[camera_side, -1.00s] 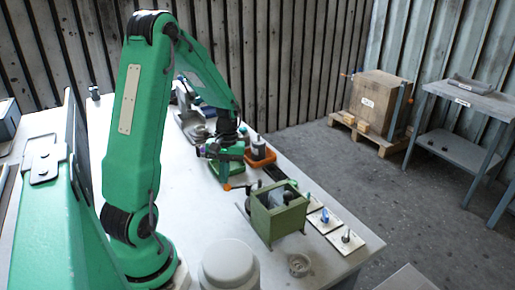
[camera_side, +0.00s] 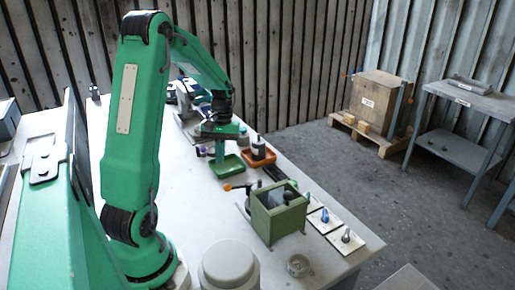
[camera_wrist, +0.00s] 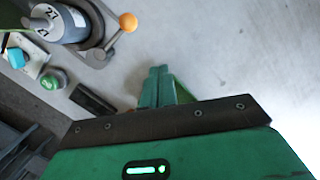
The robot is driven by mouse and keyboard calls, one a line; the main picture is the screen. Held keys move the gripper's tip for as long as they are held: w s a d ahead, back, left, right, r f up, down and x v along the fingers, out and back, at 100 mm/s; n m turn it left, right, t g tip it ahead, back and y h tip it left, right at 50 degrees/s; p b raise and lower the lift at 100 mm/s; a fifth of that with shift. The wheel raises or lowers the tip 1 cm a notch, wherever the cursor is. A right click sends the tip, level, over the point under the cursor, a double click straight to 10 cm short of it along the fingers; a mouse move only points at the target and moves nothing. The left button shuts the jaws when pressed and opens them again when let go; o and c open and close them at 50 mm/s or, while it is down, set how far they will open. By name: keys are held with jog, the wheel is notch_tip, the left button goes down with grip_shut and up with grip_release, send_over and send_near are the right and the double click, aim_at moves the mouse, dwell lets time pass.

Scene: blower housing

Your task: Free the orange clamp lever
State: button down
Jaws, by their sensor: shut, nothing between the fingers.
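The orange ball knob of the clamp lever (camera_side: 228,186) sticks out to the left of the green blower housing (camera_side: 279,216) in the side view. In the wrist view the orange knob (camera_wrist: 128,22) sits at the end of a dark lever arm beside a grey cylinder (camera_wrist: 66,20). My gripper (camera_side: 220,168) points down behind the lever, above the green tray, and is apart from the knob. In the wrist view my gripper's fingers (camera_wrist: 160,82) are together and empty, below and right of the knob.
A green tray (camera_side: 229,174) and an orange tray (camera_side: 262,162) with a dark bottle stand behind the housing. Several white plates with coloured knobs (camera_side: 347,239) line the right table edge. A small grey ring (camera_side: 299,266) lies in front. The table left of the housing is clear.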

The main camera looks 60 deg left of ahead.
jog(key=s+v, duration=0.1)
jog(key=v, duration=0.5)
jog(key=shift+w+a+r, duration=0.2)
jog(key=shift+a+r, duration=0.05)
jog(key=shift+a, duration=0.05)
jog(key=d+r+m+t+y, duration=0.25)
jog(key=d+r+m, duration=0.35)
jog(key=d, duration=0.8)
jog(key=s+d+r+m+t, duration=0.2)
jog(key=s+d+m+t, duration=0.3)
jog(key=d, duration=0.7)
jog(key=shift+s+d+r+m+h, duration=0.15)
jog(key=shift+s+r+m+h, duration=0.25)
jog(key=shift+s, duration=0.55)
